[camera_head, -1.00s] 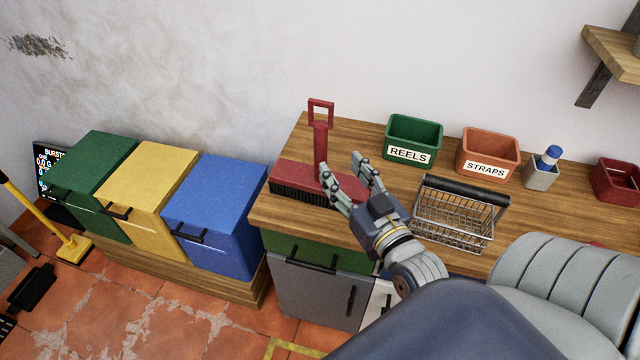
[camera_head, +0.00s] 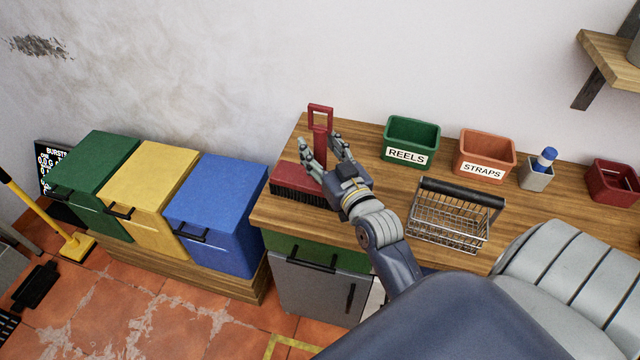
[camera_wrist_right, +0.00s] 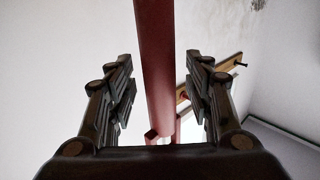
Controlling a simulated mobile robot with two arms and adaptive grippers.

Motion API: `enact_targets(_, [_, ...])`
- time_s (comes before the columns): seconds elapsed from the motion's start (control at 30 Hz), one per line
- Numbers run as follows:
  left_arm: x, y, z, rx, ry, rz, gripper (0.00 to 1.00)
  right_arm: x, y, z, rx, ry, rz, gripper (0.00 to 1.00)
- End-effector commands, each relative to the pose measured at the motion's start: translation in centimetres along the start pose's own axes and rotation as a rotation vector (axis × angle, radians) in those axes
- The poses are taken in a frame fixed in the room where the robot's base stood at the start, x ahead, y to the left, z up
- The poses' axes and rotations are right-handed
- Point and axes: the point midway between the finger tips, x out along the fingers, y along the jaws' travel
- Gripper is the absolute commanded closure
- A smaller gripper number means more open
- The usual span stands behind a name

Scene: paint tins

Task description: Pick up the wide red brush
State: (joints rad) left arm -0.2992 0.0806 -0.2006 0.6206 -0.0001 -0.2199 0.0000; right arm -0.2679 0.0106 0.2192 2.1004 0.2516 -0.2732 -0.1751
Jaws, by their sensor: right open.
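The wide red brush (camera_head: 293,179) stands on the wooden counter near its left end, dark bristles down, its red handle upright with a loop grip at the top. My right gripper (camera_head: 322,148) is open at the handle, its fingers in front of part of the brush in the head view. In the right wrist view the red handle (camera_wrist_right: 155,60) runs between the two open fingers (camera_wrist_right: 160,90), with a visible gap on each side. My left gripper is not in view.
A wire basket (camera_head: 449,236) with a dark handle stands right of my right arm. Behind are a green REELS bin (camera_head: 411,135) and an orange STRAPS bin (camera_head: 484,150). Green, yellow and blue boxes (camera_head: 213,200) stand left of the counter (camera_head: 375,165).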

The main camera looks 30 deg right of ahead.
Motion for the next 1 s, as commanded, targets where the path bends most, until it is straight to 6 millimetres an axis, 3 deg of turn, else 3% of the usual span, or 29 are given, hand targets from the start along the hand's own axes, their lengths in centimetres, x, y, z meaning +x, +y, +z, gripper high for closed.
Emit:
enact_targets(0.17, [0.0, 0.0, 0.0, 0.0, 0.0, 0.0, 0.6, 0.0, 0.0, 0.0, 0.0, -0.001, 0.0, 0.53])
enact_targets(0.4, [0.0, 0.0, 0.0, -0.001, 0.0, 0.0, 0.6, 0.0, 0.0, 0.0, 0.0, -0.001, 0.0, 1.0])
enact_targets(1.0, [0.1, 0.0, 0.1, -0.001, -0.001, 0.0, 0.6, 0.0, 0.0, -1.2, 0.0, 0.007, -0.001, 1.0])
